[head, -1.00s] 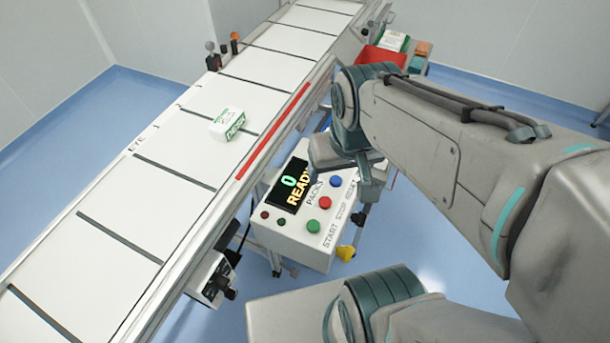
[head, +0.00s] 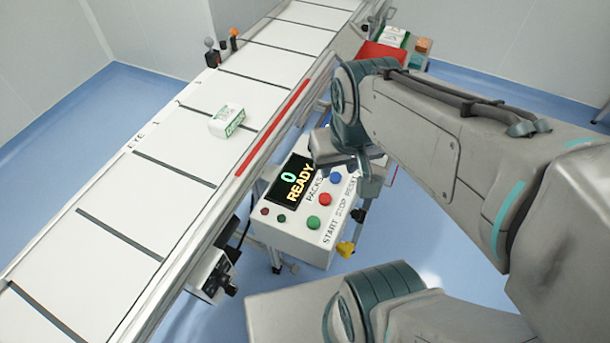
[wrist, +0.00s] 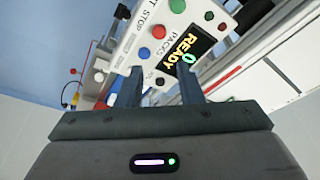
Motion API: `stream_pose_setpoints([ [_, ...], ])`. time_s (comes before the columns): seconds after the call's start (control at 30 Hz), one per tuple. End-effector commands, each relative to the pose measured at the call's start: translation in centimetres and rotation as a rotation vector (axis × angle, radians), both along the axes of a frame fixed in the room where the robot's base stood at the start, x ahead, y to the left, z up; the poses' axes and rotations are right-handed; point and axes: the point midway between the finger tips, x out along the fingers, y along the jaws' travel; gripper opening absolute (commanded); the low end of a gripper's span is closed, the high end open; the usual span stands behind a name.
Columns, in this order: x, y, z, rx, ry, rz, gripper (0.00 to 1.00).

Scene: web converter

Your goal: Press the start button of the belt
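The control box (head: 290,232) of the belt stands beside the conveyor, with a display (head: 292,182) reading 0 READY. The green start button (head: 313,222) is the nearest of its row, with the red stop button (head: 325,199) and blue reset button (head: 335,178) beyond it. In the wrist view the start button (wrist: 178,5) is at the top edge, past my fingers. My gripper (wrist: 162,80) is open, its two fingers apart and empty, pointing toward the box around the stop and reset side. In the head view my arm mostly hides it. The start button looks unpressed and apart from my fingers.
The white belt (head: 110,190) runs diagonally at the left, with a green-and-white pack (head: 227,120) on it. A red bin (head: 380,56) stands at the far end. Blue floor (head: 180,322) is open in front.

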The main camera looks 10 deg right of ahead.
Motion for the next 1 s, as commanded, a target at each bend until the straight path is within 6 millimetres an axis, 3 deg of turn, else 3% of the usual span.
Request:
stream_pose_setpoints([
  [0.03, 0.00, 0.00, 0.00, 0.000, 0.000, 0.000, 0.19],
  [0.1, 0.00, 0.00, 0.00, 0.000, 0.000, 0.000, 0.00],
  [1.0, 0.00, 0.00, 0.00, 0.000, 0.000, 0.000, 0.00],
])
